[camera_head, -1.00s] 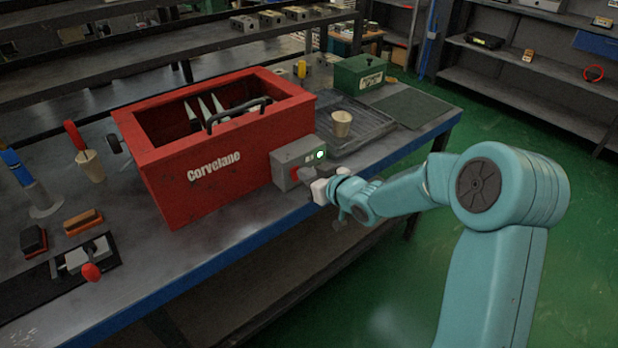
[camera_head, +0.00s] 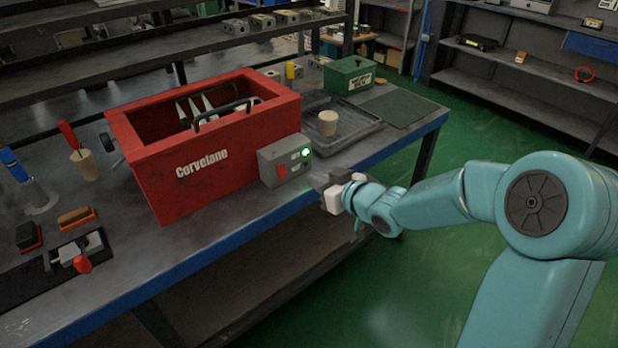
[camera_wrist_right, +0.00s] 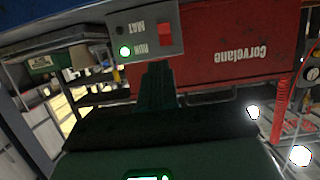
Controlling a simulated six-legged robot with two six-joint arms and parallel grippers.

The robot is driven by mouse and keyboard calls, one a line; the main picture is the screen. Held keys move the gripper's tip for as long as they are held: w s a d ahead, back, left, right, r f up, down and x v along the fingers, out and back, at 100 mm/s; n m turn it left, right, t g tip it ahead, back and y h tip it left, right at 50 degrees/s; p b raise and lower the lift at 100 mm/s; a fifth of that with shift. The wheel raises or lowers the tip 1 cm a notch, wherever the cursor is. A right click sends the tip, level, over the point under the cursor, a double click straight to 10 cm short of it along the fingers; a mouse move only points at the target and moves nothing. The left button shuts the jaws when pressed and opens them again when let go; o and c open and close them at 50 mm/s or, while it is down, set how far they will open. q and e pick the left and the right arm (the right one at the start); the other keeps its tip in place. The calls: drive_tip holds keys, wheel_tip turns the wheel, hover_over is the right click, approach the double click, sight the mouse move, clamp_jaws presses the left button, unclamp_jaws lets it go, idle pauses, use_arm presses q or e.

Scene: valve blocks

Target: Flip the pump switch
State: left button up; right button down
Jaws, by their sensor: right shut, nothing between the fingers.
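A grey switch box (camera_head: 268,165) is fixed to the front right corner of the red Corvelane tank (camera_head: 225,150). It carries a red rocker switch (camera_head: 282,171) and a lit green lamp (camera_head: 305,153). In the right wrist view the box appears upside down, with the red switch (camera_wrist_right: 167,34) and the green lamp (camera_wrist_right: 125,51) beside the word RUN. My right gripper (camera_head: 318,182) is shut and empty, just right of the box and apart from it. Its shut fingers (camera_wrist_right: 157,85) point at the box in the wrist view. My left gripper is out of view.
A beige cup (camera_head: 328,123) stands in a dark tray (camera_head: 350,140) behind the box. A green box (camera_head: 349,74) sits at the back. A clamp with a red knob (camera_head: 82,264) and brushes lie at the left. Free room lies before the bench's blue edge (camera_head: 215,243).

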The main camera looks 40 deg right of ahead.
drive_tip(key=shift+v, duration=1.6)
drive_tip(key=shift+w, duration=0.1)
